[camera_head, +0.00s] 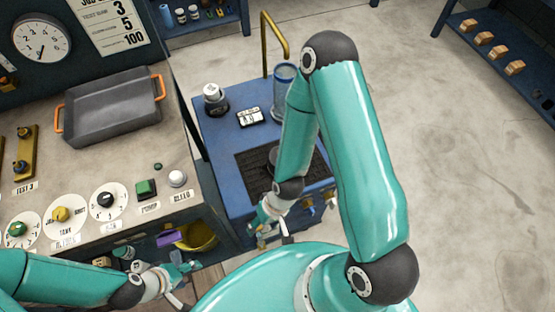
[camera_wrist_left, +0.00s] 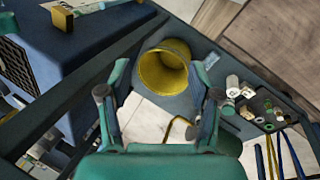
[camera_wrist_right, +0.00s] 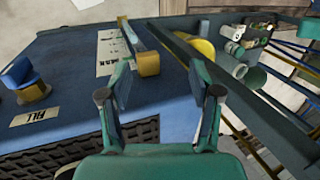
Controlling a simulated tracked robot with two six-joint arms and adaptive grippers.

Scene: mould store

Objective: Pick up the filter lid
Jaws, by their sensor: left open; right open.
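A squat round dark piece with a pale knob-like top (camera_head: 214,97) stands at the back left of the blue cabinet; I cannot tell for sure that it is the filter lid. A clear blue-tinted filter cylinder (camera_head: 284,88) stands to its right, partly behind my right arm. My right gripper (camera_head: 268,232) is open and empty at the cabinet's front edge, and its spread fingers show in the right wrist view (camera_wrist_right: 160,100). My left gripper (camera_head: 186,272) is open and empty, low before the control bench; its fingers show in the left wrist view (camera_wrist_left: 158,105).
The blue cabinet (camera_head: 216,135) has a dark grate, partly hidden by my right arm, and a small black-and-white box (camera_head: 250,117). A grey tray with orange handles (camera_head: 112,108) sits on the bench. A yellow bucket (camera_wrist_left: 163,70) stands below.

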